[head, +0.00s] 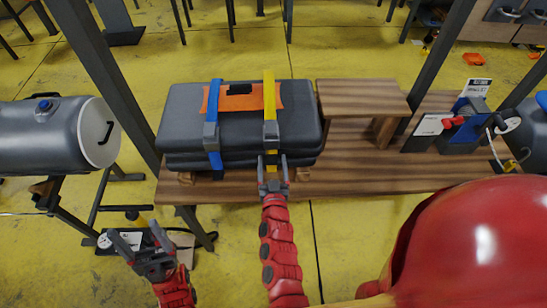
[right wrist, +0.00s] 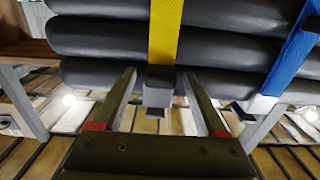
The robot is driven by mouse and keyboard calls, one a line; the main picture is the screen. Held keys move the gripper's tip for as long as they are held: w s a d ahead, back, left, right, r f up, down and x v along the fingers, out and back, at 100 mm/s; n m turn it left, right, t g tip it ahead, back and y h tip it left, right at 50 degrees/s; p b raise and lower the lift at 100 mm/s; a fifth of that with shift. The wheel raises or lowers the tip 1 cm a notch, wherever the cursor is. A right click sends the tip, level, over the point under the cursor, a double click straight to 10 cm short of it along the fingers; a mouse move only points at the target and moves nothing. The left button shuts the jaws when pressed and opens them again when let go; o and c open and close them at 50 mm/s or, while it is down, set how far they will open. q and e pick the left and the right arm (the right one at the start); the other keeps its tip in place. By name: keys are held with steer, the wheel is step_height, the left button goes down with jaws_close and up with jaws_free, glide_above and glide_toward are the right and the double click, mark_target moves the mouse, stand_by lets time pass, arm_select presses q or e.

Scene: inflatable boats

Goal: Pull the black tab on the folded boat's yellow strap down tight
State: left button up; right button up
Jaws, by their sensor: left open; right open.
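The folded boat (head: 185,110) is a dark grey stacked bundle lying on a wooden table, with an orange patch on top. A yellow strap (head: 269,95) runs over it and down its front through a grey buckle (head: 270,133); it also shows in the right wrist view (right wrist: 166,30). There, a grey and black tab (right wrist: 158,88) is at the strap's lower end. My right gripper (head: 272,163) is open at the boat's front; in its wrist view the fingers (right wrist: 160,75) stand on either side of the tab, apart from it. My left gripper (head: 140,245) is open and empty, low at the left.
A blue strap (head: 213,100) crosses the boat left of the yellow one. The wooden table (head: 350,175) carries a raised wooden block (head: 360,97) and a blue and red device (head: 460,125).

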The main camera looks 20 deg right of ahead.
steer(key=shift+s, duration=0.15)
jaws_close()
stand_by(1.3)
